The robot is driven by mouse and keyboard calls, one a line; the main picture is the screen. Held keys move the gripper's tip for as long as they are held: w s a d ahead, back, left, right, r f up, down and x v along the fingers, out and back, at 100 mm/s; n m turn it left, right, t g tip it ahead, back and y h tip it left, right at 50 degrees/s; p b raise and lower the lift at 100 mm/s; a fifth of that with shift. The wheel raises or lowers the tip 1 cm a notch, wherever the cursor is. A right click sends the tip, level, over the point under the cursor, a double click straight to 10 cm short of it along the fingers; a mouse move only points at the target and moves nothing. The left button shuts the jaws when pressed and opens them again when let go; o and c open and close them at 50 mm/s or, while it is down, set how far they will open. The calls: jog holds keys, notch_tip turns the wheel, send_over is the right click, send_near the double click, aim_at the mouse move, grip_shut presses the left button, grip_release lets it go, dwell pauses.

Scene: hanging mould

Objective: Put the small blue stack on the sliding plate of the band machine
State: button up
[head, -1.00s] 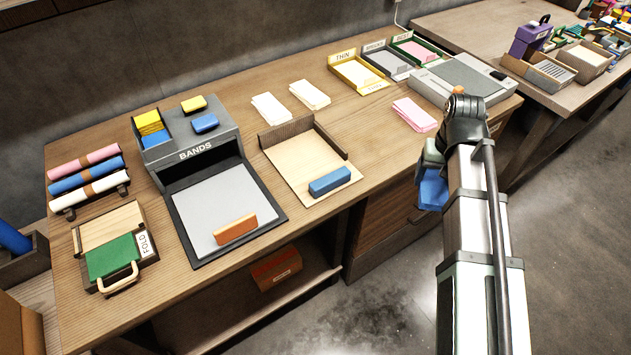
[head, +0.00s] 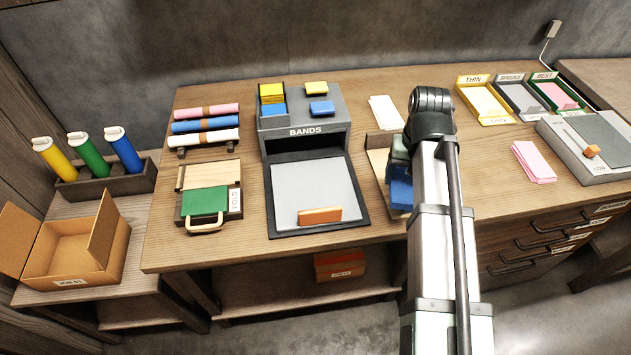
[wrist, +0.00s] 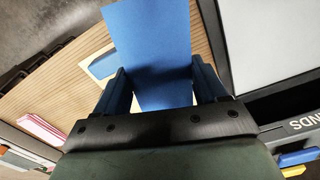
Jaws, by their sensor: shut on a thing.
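My gripper (wrist: 157,85) is shut on the small blue stack (wrist: 150,45), a flat blue sheet-like bundle sticking out beyond the fingers in the wrist view. In the head view the blue stack (head: 401,192) shows beside my arm, in front of the pale wooden tray. The band machine (head: 305,125) is a grey box marked BANDS. Its sliding plate (head: 310,185), light grey in a dark frame, lies pulled out in front with an orange handle (head: 320,216) near its front edge. The plate is bare; the stack is to its right. The plate's edge shows in the wrist view (wrist: 275,45).
Yellow and blue pieces (head: 317,88) sit on and in the machine's top. Left are rolls (head: 206,125) and a green fold press (head: 205,201). A wooden tray (head: 377,160) is partly hidden by my arm. White sheets (head: 386,111) and pink sheets (head: 533,161) lie right.

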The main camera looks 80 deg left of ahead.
aim_at(312, 182)
jog(key=s+a+r+n, duration=0.2)
jog(key=s+a, duration=0.3)
jog(key=s, duration=0.5)
jog(key=s+a+r+n, duration=0.1)
jog(key=s+a, duration=0.4)
jog(key=s, duration=0.6)
jog(key=shift+w+f, duration=0.15)
jog(key=shift+f, duration=2.35)
jog(key=shift+w+f, duration=0.15)
jog(key=shift+f, duration=2.3)
jog(key=shift+f, duration=0.15)
jog(key=o, duration=1.2)
notch_tip(312, 182, up, 12)
jog(key=shift+r, duration=0.2)
